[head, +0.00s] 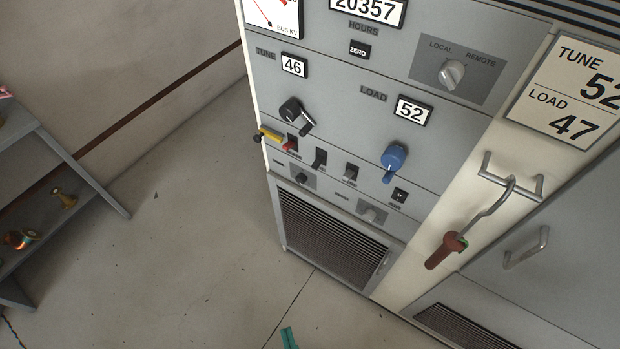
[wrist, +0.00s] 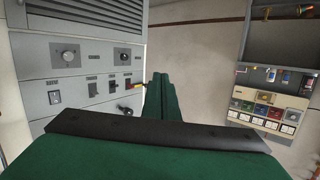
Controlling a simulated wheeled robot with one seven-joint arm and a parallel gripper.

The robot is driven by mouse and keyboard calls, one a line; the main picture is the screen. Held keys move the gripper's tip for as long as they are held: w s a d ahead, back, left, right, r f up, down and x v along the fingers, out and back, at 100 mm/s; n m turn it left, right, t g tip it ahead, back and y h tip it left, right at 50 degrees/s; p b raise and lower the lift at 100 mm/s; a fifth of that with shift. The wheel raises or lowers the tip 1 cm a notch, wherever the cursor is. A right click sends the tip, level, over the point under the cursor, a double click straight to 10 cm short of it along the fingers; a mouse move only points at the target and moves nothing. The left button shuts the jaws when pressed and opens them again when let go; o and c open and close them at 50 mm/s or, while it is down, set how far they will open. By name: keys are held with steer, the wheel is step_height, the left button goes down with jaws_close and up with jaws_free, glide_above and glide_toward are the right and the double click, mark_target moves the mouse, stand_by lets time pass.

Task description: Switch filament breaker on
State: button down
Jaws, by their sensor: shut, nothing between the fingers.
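The grey rack panel (head: 340,125) carries a row of small breaker switches: one with a red part (head: 291,143), a black one (head: 319,158) and another black one (head: 350,171). Their labels are too small to read, so I cannot tell which is the filament breaker. A yellow piece (head: 268,133) juts out at the panel's left edge beside the red one. The wrist view shows the panel upside down, with switches (wrist: 55,97) at left. My gripper (head: 288,338) shows as a green tip at the bottom edge, below and apart from the panel. In the wrist view its green fingers (wrist: 162,84) are shut and empty.
A black crank (head: 292,110) and a blue knob (head: 393,158) stick out above the switches. A brown-handled hook (head: 447,248) hangs from a handle at right. A grey shelf (head: 60,160) stands at left. The floor between (head: 190,220) is clear.

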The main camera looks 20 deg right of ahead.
mark_target(317, 164)
steer(key=w+d+f+n+h, duration=0.1)
steer(key=w+d+n+h, duration=0.2)
steer(key=w+n+h, duration=0.3)
steer(key=w+d+f+n+h, duration=0.1)
steer(key=w+d+n+h, duration=0.3)
steer(key=w+n, duration=0.7)
steer(key=w+d+f+n+h, duration=0.1)
steer(key=w+d+n+h, duration=0.3)
steer(key=w+n+h, duration=0.5)
steer(key=shift+w+n+g, duration=0.3)
steer(key=shift+w+g, duration=0.1)
steer(key=shift+w, duration=1.6)
steer(key=shift+d+r, duration=0.1)
steer(key=shift+r, duration=0.05)
steer(key=x, duration=0.9)
steer(key=shift+r, duration=0.15)
steer(key=shift+s+a+r, duration=0.1)
steer(key=shift+a+r, duration=0.05)
steer(key=shift+r, duration=0.85)
steer(key=shift+s+a+r, duration=0.1)
steer(key=shift+a+r, duration=0.05)
steer(key=shift+r, duration=0.9)
steer(key=shift+w, duration=0.1)
